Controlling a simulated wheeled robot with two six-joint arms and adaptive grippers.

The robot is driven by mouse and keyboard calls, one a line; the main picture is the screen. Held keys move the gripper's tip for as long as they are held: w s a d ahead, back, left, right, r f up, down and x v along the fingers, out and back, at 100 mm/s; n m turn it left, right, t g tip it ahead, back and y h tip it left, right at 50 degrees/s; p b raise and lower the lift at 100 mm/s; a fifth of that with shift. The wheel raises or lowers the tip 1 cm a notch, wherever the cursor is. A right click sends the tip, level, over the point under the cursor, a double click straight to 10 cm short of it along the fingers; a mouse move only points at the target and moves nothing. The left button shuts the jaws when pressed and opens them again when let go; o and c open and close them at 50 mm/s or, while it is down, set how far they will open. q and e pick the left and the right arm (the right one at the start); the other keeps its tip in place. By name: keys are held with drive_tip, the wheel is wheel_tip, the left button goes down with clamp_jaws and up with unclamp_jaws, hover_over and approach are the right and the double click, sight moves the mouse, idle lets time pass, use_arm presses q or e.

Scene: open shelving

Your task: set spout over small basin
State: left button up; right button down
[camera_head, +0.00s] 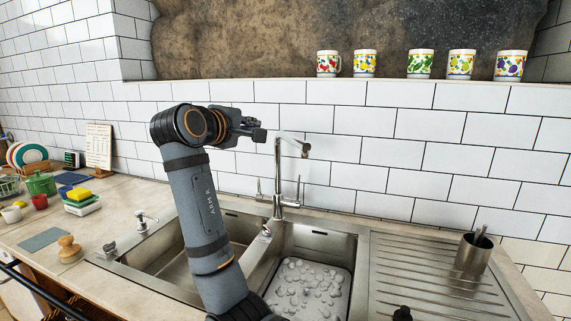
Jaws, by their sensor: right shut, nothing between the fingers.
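The chrome faucet (278,185) stands upright behind the sink. Its spout (294,141) reaches to the right and toward me, its tip above the right basin side. The right basin (345,252) looks the smaller one and holds grey-white bubbly contents. The left basin (166,262) is partly hidden by my right arm. My right gripper (262,135) is shut and empty, just left of the top of the faucet. I cannot tell whether it touches the spout. My left gripper is not in view.
A ribbed drainboard (415,270) lies right of the basins, with a metal cup (472,255) on it. Several mugs (420,64) stand on the ledge above.

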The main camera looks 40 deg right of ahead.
wheel_tip(320, 180, down, 4)
drive_tip(key=b, duration=0.2)
drive_tip(key=p, duration=0.1)
approach(291, 139)
drive_tip(key=w+d, duration=0.2)
drive_tip(key=w, duration=0.3)
drive_tip(key=d, duration=0.2)
drive_tip(key=s+d+f, duration=0.1)
drive_tip(key=shift+d, duration=0.1)
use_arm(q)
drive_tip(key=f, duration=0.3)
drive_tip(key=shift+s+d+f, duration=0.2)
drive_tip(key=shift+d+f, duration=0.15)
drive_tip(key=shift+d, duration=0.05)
use_arm(e)
drive_tip(key=shift+d, duration=0.3)
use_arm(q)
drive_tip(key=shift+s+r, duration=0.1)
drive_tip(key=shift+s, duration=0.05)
use_arm(e)
drive_tip(key=shift+s+d+f, duration=0.15)
drive_tip(key=shift+s+d, duration=0.35)
drive_tip(key=shift+d, duration=0.35)
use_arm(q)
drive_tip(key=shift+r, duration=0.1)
use_arm(e)
drive_tip(key=shift+w+a, duration=0.1)
